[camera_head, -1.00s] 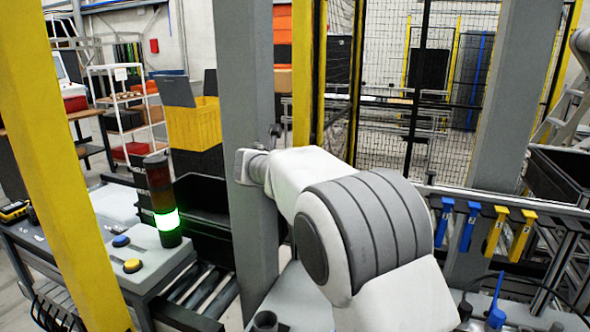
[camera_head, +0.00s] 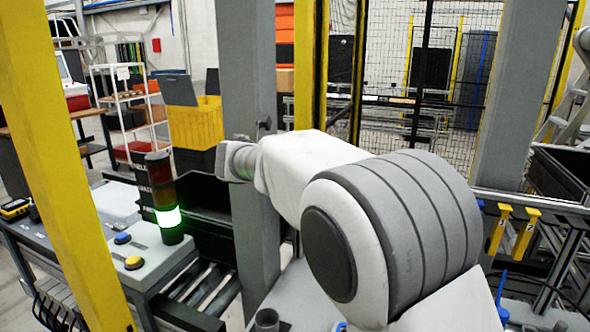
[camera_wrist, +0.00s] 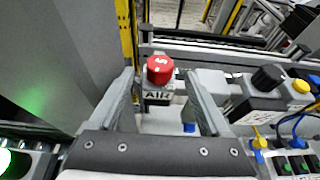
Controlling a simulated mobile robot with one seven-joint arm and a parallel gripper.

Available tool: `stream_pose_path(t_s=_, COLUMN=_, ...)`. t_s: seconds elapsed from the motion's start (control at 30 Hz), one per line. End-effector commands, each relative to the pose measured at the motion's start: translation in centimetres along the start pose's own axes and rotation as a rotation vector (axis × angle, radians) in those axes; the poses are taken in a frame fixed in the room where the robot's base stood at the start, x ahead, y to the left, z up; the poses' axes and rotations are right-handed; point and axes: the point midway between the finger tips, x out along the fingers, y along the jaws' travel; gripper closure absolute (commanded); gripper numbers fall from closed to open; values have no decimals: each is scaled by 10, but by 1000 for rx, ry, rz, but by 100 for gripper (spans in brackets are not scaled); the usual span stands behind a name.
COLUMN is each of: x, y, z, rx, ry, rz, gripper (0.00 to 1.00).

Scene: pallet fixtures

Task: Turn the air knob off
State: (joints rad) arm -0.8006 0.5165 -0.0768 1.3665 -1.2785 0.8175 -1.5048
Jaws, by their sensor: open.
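The air knob (camera_wrist: 160,69) is a round red knob with white marking on top, in the upper middle of the wrist view. A plate marked "AIR" (camera_wrist: 158,96) sits just below it. My gripper (camera_wrist: 160,88) is open, with one finger on each side of the knob's line. The knob appears beyond the fingertips, and I see no contact. In the head view my arm is in front, and neither the knob nor my gripper's fingers can be made out.
In the wrist view, a box with a black knob (camera_wrist: 267,78) and a yellow button (camera_wrist: 300,86) stands right of the right finger. A grey post (camera_head: 250,100) rises close to my arm. A lit signal tower (camera_head: 164,198) stands at the left.

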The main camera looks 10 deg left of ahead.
Motion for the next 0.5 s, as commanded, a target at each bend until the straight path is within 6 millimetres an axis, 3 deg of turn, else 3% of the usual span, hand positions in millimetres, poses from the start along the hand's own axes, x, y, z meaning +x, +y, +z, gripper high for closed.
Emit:
stream_pose_path(t_s=0.1, x=-32, y=1, z=-1, rx=0, ry=0, rz=4, gripper=19)
stream_pose_path(t_s=0.3, x=-77, y=1, z=0, rx=1, ry=0, rz=3, gripper=19)
stream_pose_path(t_s=0.5, x=-104, y=0, z=0, rx=0, ry=0, rz=0, gripper=19)
